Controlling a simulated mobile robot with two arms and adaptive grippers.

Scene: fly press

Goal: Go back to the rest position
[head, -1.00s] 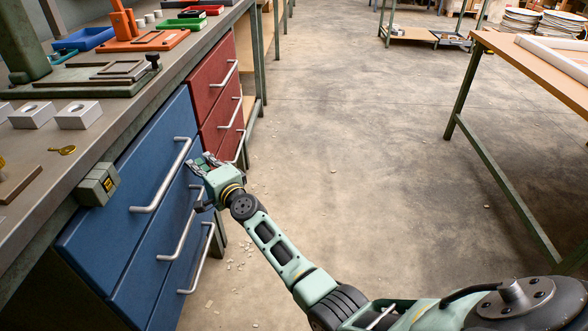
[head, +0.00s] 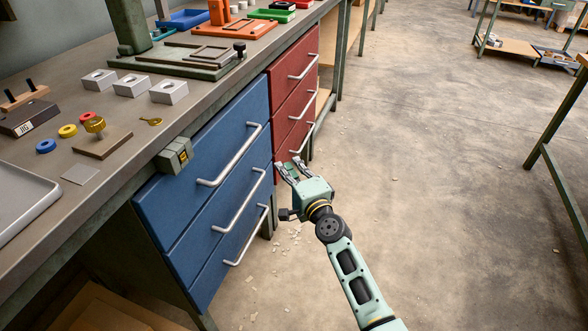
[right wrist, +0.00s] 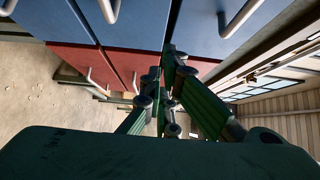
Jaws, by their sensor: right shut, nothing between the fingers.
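My right gripper (head: 290,168) is in front of the bench drawers, below the bench top, near the gap between the blue and red drawer stacks. It is empty and its fingers are shut. It also shows in the right wrist view (right wrist: 170,65), with the drawer fronts beyond it. I cannot tell from the pictures whether it touches a drawer front. My left gripper is not in view.
The blue drawers (head: 212,145) and red drawers (head: 290,70) have protruding handles. The bench top (head: 120,165) carries grey blocks (head: 132,85), a brass-knobbed plate (head: 102,145), colored rings and a grey tray (head: 45,190). Open floor (head: 420,180) lies to the right.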

